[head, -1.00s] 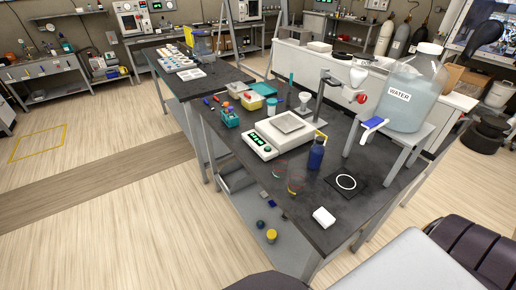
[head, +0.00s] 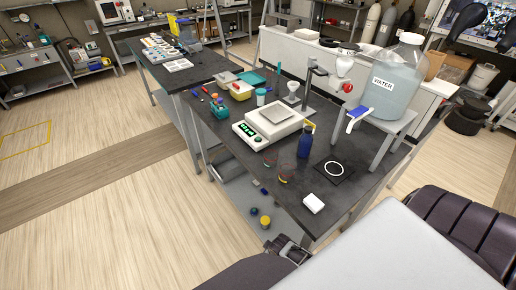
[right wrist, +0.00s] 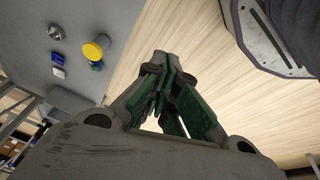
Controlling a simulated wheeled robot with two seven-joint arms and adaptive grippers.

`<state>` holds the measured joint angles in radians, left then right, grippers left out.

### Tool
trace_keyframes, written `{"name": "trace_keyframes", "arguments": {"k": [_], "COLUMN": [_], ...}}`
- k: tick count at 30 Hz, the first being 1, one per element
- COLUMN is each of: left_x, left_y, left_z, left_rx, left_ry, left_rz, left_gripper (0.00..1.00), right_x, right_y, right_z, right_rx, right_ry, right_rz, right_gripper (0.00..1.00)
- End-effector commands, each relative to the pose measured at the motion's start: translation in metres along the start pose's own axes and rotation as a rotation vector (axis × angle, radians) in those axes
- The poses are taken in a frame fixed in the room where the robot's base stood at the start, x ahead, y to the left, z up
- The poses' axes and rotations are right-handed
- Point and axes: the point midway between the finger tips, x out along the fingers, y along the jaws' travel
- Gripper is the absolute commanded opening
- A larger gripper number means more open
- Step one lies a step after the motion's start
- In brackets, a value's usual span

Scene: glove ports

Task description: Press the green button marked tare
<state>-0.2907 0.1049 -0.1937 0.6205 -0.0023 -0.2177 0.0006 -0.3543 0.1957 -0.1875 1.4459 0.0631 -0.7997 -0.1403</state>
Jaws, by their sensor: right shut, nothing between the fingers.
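The white scale (head: 271,121) stands on the dark table, with a square metal plate on top. Its sloped front panel carries a dark display with green marks (head: 246,130) and a small green button (head: 252,139); the tare lettering is too small to read. What seems to be my right gripper (head: 287,247) is low at the near table edge, well apart from the scale. In the right wrist view the right gripper (right wrist: 165,75) is shut and empty, over wooden floor beside the lower shelf. My left gripper is not in view.
A blue bottle (head: 305,142) stands right of the scale, with red-marked glassware (head: 286,172) in front. The water jug (head: 397,85) stands on a raised stand. A yellow-capped jar (right wrist: 95,48) is on the lower shelf.

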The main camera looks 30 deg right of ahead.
Motion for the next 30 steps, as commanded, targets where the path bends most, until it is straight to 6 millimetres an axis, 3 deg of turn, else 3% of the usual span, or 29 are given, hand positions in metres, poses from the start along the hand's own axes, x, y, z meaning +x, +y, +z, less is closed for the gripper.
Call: {"name": "trace_keyframes", "arguments": {"k": [3, 15, 30], "left_x": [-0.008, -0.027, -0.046], "left_y": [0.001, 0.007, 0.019], "left_z": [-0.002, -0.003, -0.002], "left_rx": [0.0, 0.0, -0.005], "left_ry": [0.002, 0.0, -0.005], "left_rz": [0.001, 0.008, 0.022], "left_gripper": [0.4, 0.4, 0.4], "right_x": [-0.026, -0.112, -0.216], "right_y": [0.005, 0.013, 0.013], "right_z": [-0.024, -0.09, -0.148], "right_rx": [-0.024, -0.116, -0.244], "right_ry": [0.021, 0.079, 0.145], "right_rz": [-0.001, -0.005, -0.011], "right_gripper": [0.0, 0.0, 0.0]}}
